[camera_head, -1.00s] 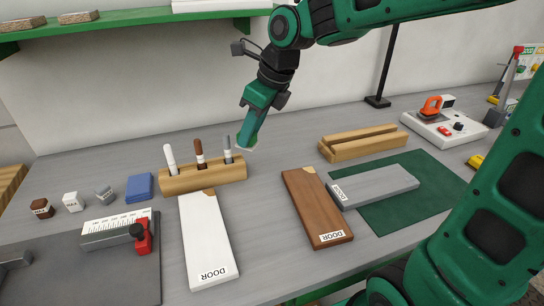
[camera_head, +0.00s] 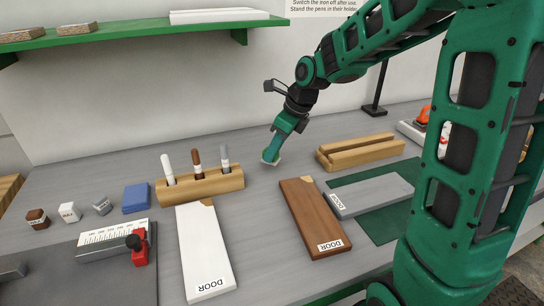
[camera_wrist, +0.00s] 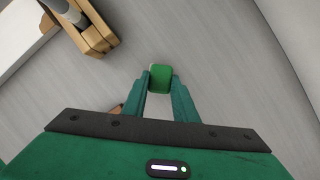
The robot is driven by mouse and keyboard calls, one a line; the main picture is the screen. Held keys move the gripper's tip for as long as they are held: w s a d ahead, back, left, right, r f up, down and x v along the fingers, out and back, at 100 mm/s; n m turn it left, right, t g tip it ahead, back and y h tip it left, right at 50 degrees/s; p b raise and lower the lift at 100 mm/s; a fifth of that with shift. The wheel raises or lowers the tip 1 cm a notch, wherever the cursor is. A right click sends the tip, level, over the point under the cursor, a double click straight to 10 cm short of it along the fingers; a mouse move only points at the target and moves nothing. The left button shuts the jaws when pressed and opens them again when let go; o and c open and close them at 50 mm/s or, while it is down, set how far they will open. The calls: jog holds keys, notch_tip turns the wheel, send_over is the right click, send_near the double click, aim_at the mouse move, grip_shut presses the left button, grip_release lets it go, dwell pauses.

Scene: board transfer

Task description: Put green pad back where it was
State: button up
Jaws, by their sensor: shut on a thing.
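The green pad (camera_wrist: 160,78) is a small green block held between the fingertips of my gripper (camera_wrist: 160,84) in the wrist view. In the head view my gripper (camera_head: 271,158) is shut and points down, to the right of the wooden pen holder (camera_head: 212,187). The pad is mostly hidden by the fingers there, with a small pale edge at the tips. Bare grey bench shows around and below the pad in the wrist view. I cannot tell how far above the bench it is.
White and brown DOOR boards (camera_head: 205,250) (camera_head: 312,218) lie in front. A grey board (camera_head: 372,194) lies on a green mat (camera_head: 385,226). A slotted wooden block (camera_head: 360,151) stands right. A blue pad stack (camera_head: 136,197) lies left of the pen holder, which holds several pens.

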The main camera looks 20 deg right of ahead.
notch_tip(320, 180, down, 2)
jog(key=shift+f, duration=0.1)
jog(key=o, duration=1)
jog(key=shift+f, duration=0.1)
jog(key=v, duration=1.2)
